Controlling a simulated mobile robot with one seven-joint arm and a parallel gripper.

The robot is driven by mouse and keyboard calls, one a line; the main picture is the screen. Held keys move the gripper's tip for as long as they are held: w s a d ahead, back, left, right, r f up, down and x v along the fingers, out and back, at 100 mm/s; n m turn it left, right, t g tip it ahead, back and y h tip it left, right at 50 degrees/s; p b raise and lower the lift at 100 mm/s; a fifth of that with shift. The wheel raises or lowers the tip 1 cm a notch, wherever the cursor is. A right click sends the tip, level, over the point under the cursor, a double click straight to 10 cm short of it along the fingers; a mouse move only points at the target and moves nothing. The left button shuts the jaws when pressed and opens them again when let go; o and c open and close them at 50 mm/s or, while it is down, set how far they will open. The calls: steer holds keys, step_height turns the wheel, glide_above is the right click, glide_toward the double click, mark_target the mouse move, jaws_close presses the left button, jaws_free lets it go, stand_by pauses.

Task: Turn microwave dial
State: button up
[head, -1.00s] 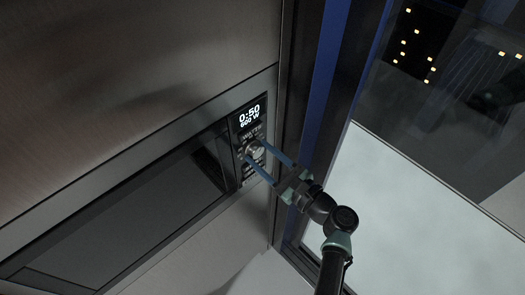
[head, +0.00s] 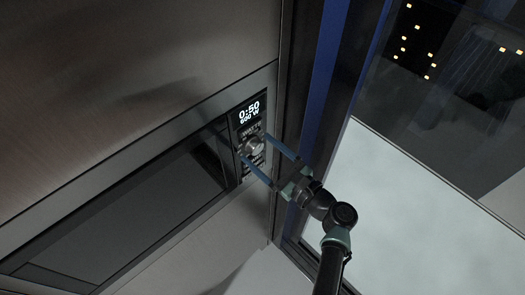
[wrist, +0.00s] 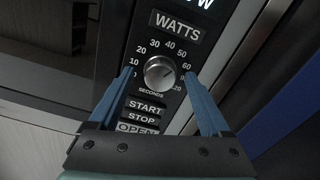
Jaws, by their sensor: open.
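The microwave (head: 135,205) is built into a metal-faced cabinet at the left of the head view. Its round silver dial (head: 255,146) is on the dark control panel, below a display reading 0:50 and 600 W. In the wrist view the dial (wrist: 159,73) is ringed by numbers, under a WATTS label. My gripper (head: 254,145) is open, its two blue fingers reaching toward the panel, one on either side of the dial. In the wrist view the fingertips (wrist: 160,73) show gaps to the dial on both sides; whether they touch the panel I cannot tell.
START, STOP and OPEN buttons (wrist: 144,115) lie just below the dial. A dark and blue window frame (head: 325,90) stands close to the right of the panel. A glass pane (head: 420,190) is beyond it.

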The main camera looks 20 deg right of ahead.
steer(key=b+v, duration=0.3)
steer(key=v, duration=1)
